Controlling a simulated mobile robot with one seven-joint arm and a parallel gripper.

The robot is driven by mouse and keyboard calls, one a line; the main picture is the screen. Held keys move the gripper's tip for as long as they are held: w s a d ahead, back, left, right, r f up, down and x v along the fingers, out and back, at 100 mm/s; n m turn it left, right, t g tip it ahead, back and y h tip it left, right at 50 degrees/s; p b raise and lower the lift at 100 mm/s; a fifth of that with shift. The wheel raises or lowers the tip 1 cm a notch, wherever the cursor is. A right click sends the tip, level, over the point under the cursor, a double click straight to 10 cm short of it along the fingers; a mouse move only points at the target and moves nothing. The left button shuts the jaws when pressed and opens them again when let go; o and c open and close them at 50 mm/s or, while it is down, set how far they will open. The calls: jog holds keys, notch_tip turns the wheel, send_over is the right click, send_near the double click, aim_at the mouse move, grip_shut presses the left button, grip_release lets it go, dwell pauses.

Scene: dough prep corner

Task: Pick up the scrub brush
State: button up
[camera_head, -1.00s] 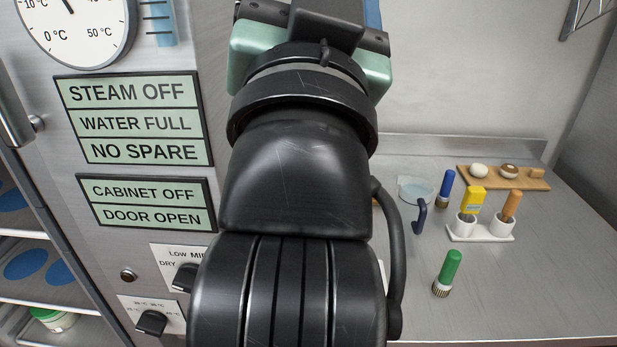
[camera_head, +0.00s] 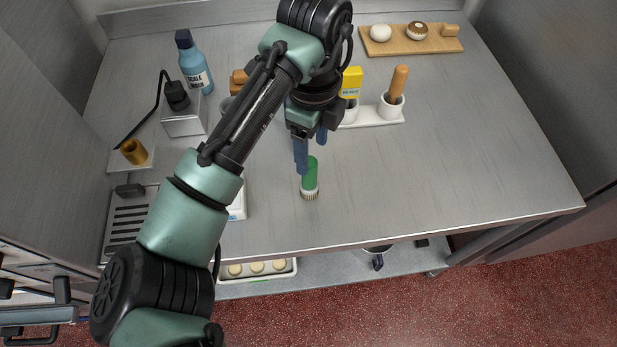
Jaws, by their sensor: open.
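A scrub brush with a green handle (camera_head: 310,176) stands upright on the steel worktop, with its pale bristles down. It is near the front edge, in the middle of the view. My gripper (camera_head: 311,157) points down, its two blue fingers apart and empty. The fingers are just above and beside the top of the green handle; I cannot tell whether they touch it. The blue-handled brush seen earlier is not visible now, and my arm covers that part of the worktop.
A white holder (camera_head: 378,119) with a yellow packet (camera_head: 351,82) and a wooden-handled tool (camera_head: 397,84) stands behind the gripper. A wooden board (camera_head: 411,43) is at the back. A blue bottle (camera_head: 194,62) stands left. The worktop's right side is clear.

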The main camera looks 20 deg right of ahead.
aim_at(312, 163)
notch_tip(312, 163, down, 3)
jog(key=shift+w+a+f+p, duration=0.1)
jog(key=shift+f+p, duration=0.15)
jog(key=shift+f, duration=0.65)
jog(key=shift+w+d+f+p, duration=0.15)
jog(key=shift+f+p, duration=0.1)
jog(key=shift+f, duration=0.6)
jog(key=shift+w+a+f+p, duration=0.15)
jog(key=shift+f+p, duration=0.1)
jog(key=shift+f, duration=0.65)
grip_shut()
